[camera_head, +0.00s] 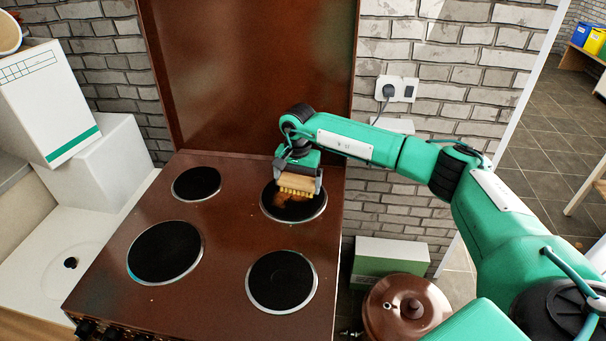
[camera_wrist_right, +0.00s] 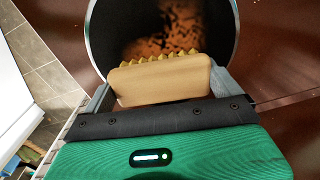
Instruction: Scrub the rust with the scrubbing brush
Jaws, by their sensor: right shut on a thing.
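The scrubbing brush (camera_head: 298,182) has a tan wooden block and yellowish bristles facing down. My right gripper (camera_head: 299,175) is shut on the brush's block, over the back right hob plate. In the right wrist view the brush (camera_wrist_right: 160,82) sits between the fingers of my gripper (camera_wrist_right: 158,98). Orange-brown rust (camera_head: 283,200) lies on the dark back right hob plate (camera_head: 306,212), beside and under the bristles. The rust shows in the right wrist view (camera_wrist_right: 150,47) just beyond the bristles. Whether the bristles touch it is unclear. My left gripper is not in view.
The brown stove top (camera_head: 226,235) has three other dark plates, at back left (camera_head: 196,183), front left (camera_head: 164,252) and front right (camera_head: 281,281). A brown raised panel (camera_head: 250,75) stands behind it. White boxes (camera_head: 48,105) stand left; a brown lidded pot (camera_head: 404,308) is right.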

